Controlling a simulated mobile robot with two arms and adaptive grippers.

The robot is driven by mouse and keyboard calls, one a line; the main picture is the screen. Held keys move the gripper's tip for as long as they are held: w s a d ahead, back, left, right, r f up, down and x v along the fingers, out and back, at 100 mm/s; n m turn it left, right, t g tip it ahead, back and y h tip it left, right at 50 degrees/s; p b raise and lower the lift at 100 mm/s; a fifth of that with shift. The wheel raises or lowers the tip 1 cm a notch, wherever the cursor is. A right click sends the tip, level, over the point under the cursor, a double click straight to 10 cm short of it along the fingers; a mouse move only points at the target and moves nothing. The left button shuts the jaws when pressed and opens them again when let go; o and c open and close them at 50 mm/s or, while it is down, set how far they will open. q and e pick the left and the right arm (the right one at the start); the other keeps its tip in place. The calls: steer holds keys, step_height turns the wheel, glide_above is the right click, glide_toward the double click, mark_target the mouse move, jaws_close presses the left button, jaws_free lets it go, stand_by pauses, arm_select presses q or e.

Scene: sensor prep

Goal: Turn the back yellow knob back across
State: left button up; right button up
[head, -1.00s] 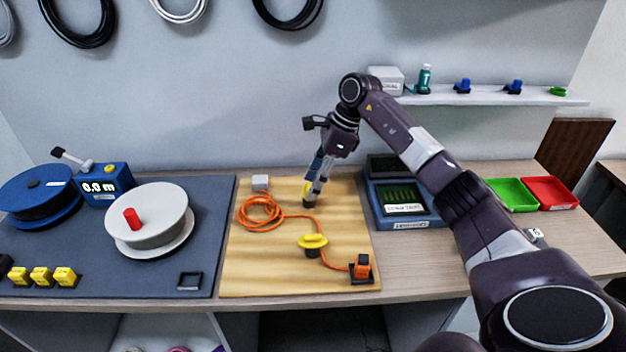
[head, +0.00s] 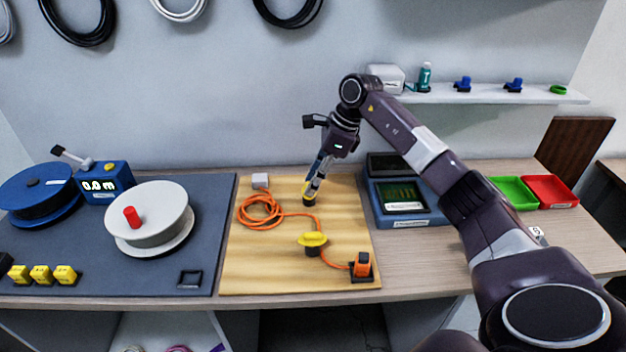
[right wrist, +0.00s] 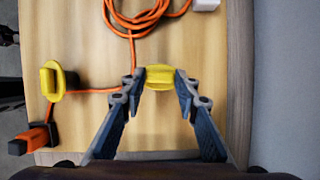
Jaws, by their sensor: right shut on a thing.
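The back yellow knob (head: 306,189) stands on the wooden board (head: 260,270), near its back right. My right gripper (head: 309,193) comes down over it from above and is shut on it. In the right wrist view the yellow knob (right wrist: 160,78) sits between the fingertips of the right gripper (right wrist: 160,76), one on each side. The front yellow knob (head: 312,239) stands apart, nearer the board's front, and also shows in the right wrist view (right wrist: 50,80). My left gripper is in neither view.
An orange cable (head: 262,212) lies coiled left of the back knob and runs past the front knob to an orange plug (head: 361,264). A blue device with a screen (head: 410,222) stands right of the board. A white spool (head: 160,237) is on the left.

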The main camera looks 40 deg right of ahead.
steer(key=m, duration=0.2)
steer(key=m+t+h, duration=0.1)
steer(key=m, duration=0.2)
steer(key=shift+s+a, duration=0.15)
steer(key=m+h, duration=0.1)
steer(key=m+t, duration=0.1)
steer(key=m, duration=0.1)
steer(key=shift+a+m+h+b, duration=0.2)
steer(key=shift+m+h+b, duration=0.1)
steer(key=shift+h, duration=0.1)
steer(key=m, duration=0.2)
steer(key=m+h+b, duration=0.1)
steer(key=m, duration=0.1)
steer(key=shift+a+h, duration=0.2)
steer(key=shift+h, duration=0.1)
steer(key=shift+a+r+m+g+h+b, duration=0.1)
steer(key=shift+m+g+h+b, duration=0.2)
steer(key=shift+m, duration=0.8)
steer(key=shift+a+m+h+b, duration=0.1)
steer(key=shift+m+h, duration=0.3)
steer(key=shift+m, duration=0.7)
steer(key=shift+d, duration=0.1)
steer(key=o, duration=1.1)
steer(key=shift+o, duration=0.2)
